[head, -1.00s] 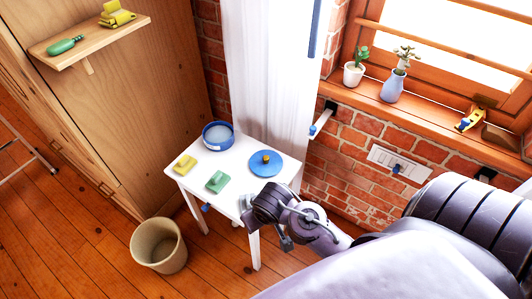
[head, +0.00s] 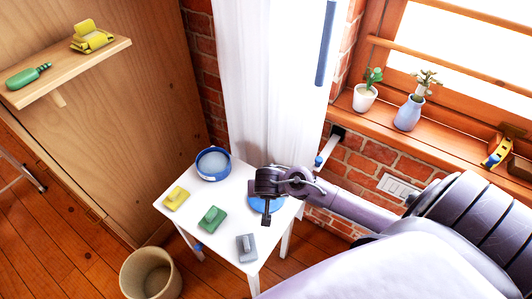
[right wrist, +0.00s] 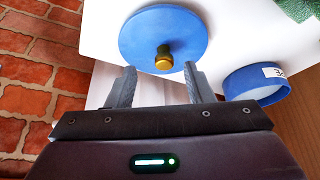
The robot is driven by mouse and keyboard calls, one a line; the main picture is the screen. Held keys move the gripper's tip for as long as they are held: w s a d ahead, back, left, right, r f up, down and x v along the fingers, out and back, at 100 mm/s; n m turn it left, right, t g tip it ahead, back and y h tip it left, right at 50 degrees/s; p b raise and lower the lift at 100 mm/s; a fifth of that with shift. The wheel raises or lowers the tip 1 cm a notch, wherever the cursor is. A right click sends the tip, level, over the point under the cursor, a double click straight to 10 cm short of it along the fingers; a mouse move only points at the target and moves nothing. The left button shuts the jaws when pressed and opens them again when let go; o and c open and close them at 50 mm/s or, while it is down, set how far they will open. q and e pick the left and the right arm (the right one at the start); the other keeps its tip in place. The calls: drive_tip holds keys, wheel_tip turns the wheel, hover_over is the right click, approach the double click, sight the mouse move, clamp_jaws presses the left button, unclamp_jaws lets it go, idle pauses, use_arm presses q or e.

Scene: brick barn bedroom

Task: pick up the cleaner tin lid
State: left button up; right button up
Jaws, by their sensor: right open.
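The cleaner tin lid (head: 278,204) is a flat blue disc lying on the white table (head: 233,187). My right gripper (head: 266,212) is over it and hides part of it in the head view. In the right wrist view the whole lid (right wrist: 150,35) shows, with a brass knob (right wrist: 163,60) in its middle. My right gripper (right wrist: 160,70) is open and empty there. The knob is just ahead of the gap between the fingertips. The open blue tin (head: 213,162) stands at the table's back; it also shows in the right wrist view (right wrist: 240,88). My left gripper is out of view.
A yellow sponge-like piece (head: 176,197), a green one (head: 212,219) and a grey one (head: 246,248) lie along the table's front. A bin (head: 150,274) stands at lower left. A white curtain (head: 280,90) and brick wall are close behind.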

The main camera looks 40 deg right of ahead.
sight(258, 204)
drive_tip(key=x, duration=0.3)
drive_tip(key=shift+w, duration=0.45)
drive_tip(key=shift+b+x, duration=0.35)
drive_tip(key=shift+x, duration=0.4)
drive_tip(key=c, duration=0.5)
clamp_jaws()
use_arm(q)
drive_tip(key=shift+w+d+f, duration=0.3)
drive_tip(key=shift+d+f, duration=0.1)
